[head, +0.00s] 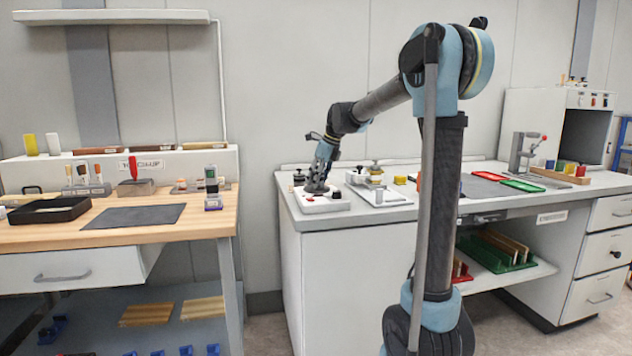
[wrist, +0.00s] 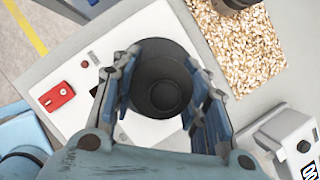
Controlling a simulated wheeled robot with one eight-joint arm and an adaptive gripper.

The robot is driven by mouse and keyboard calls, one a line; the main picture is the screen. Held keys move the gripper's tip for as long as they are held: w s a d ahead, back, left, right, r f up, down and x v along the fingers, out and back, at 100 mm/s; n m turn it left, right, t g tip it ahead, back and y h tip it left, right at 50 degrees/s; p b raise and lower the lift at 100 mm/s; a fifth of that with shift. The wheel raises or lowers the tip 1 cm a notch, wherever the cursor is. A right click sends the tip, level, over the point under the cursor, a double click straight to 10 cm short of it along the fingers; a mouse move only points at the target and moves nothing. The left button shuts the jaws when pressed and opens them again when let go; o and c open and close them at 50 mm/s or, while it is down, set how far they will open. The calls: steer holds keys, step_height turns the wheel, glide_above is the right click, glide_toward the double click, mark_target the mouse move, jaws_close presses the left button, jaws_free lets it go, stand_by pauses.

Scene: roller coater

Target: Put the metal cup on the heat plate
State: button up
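The metal cup (wrist: 160,85) is dark grey and round, seen from above in the wrist view with its open top facing the camera. My gripper (wrist: 160,92) has one finger on each side of the cup, and both fingers appear to touch its wall. The heat plate (wrist: 87,72) is a white unit with a red switch, and it lies under the cup. In the head view my gripper (head: 320,178) is low over the heat plate (head: 312,207) at the counter's left end. The cup's base is hidden, so I cannot tell whether it touches the plate.
A bed of pale granules (wrist: 245,50) lies beside the plate, with a dark round object (wrist: 236,4) at its top. A grey-white device (wrist: 290,140) stands at lower right. A white tray (head: 393,193) lies right of the plate. A wooden bench (head: 60,235) stands at left.

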steer(key=o, duration=0.4)
steer(key=v, duration=1.2)
steer(key=shift+r, duration=0.1)
steer(key=s+d+f+n+h, duration=0.1)
steer(key=s+d+f+n, duration=0.5)
steer(key=s, duration=0.4)
steer(key=s+d+f+n+h, duration=0.1)
steer(key=s+d+f+n, duration=0.55)
steer(key=s, duration=0.35)
steer(key=s+d+f+n, duration=0.2)
steer(key=s+f+n, duration=0.1)
steer(key=s+f, duration=0.3)
steer(key=s+d+f+n+h, duration=0.1)
steer(key=s+d+f+n, duration=0.2)
steer(key=s+f, duration=0.3)
steer(key=s+d+f+n, duration=0.2)
steer(key=s+f+n, duration=0.3)
steer(key=f, duration=0.3)
steer(key=shift+s+d+f+n+h, duration=0.1)
steer(key=shift+s+f+n+h, duration=0.1)
steer(key=shift+s, duration=0.2)
steer(key=shift+s+d+f+n+h, duration=0.1)
steer(key=shift+s+h, duration=0.1)
steer(key=shift+s, duration=0.25)
